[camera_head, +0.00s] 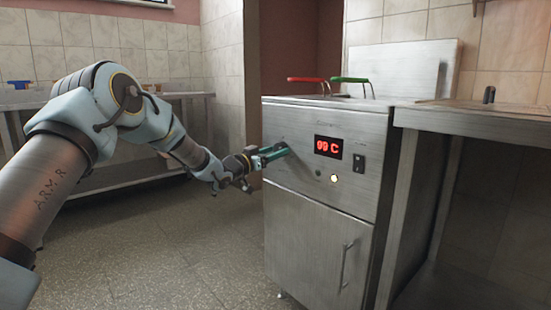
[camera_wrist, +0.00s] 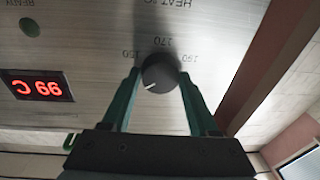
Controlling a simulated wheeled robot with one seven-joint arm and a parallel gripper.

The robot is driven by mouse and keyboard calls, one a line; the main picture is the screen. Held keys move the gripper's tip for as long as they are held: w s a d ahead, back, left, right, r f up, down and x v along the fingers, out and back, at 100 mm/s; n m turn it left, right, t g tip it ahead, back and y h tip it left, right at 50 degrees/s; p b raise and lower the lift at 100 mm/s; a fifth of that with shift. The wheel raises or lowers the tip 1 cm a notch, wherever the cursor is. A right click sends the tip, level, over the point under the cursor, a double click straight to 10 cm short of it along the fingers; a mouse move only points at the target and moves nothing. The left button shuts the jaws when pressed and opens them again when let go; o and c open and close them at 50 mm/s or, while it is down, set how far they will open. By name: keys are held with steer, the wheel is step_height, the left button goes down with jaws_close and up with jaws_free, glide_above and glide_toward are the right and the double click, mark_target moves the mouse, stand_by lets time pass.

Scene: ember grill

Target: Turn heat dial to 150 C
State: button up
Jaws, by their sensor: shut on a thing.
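The heat dial (camera_wrist: 160,74) is a dark round knob on the steel front panel, with a white pointer mark on its face. In the wrist view, upside down, printed numbers including 150, 170 and 190 show around it. My gripper (camera_wrist: 158,82) has its two green fingers on either side of the dial, shut on it. In the head view my gripper (camera_head: 277,152) reaches the panel's left part and hides the dial. The red display (camera_head: 328,147) reads 99 C, and it also shows upside down in the wrist view (camera_wrist: 38,87).
A black switch (camera_head: 358,163) is right of the display, and a lit round lamp (camera_head: 334,178) is below it. Red (camera_head: 306,80) and green (camera_head: 350,80) basket handles stand above the fryer (camera_head: 320,240). A steel counter (camera_head: 475,116) adjoins it at right. The floor at left is clear.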

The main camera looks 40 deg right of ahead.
steer(key=shift+w+f+m+g+b, duration=0.1)
steer(key=shift+m+g+b, duration=0.35)
steer(key=shift+m+b, duration=1.35)
steer(key=shift+m+g+b, duration=0.5)
steer(key=shift+m+b, duration=0.05)
steer(key=shift+m, duration=2.4)
steer(key=shift+w+f+m+g+b, duration=0.1)
steer(key=shift+m+g+b, duration=0.35)
steer(key=shift+m+b, duration=1.35)
steer(key=shift+m+p, duration=0.55)
steer(key=shift+m, duration=0.1)
steer(key=o, duration=1.4)
steer(key=shift+r, duration=0.1)
steer(key=shift+c, duration=0.2)
steer(key=shift+a, duration=0.1)
steer(key=w+a+f+p, duration=0.1)
steer(key=a+p, duration=0.1)
steer(key=a, duration=0.8)
steer(key=shift+a, duration=0.25)
steer(key=shift+w+f, duration=0.1)
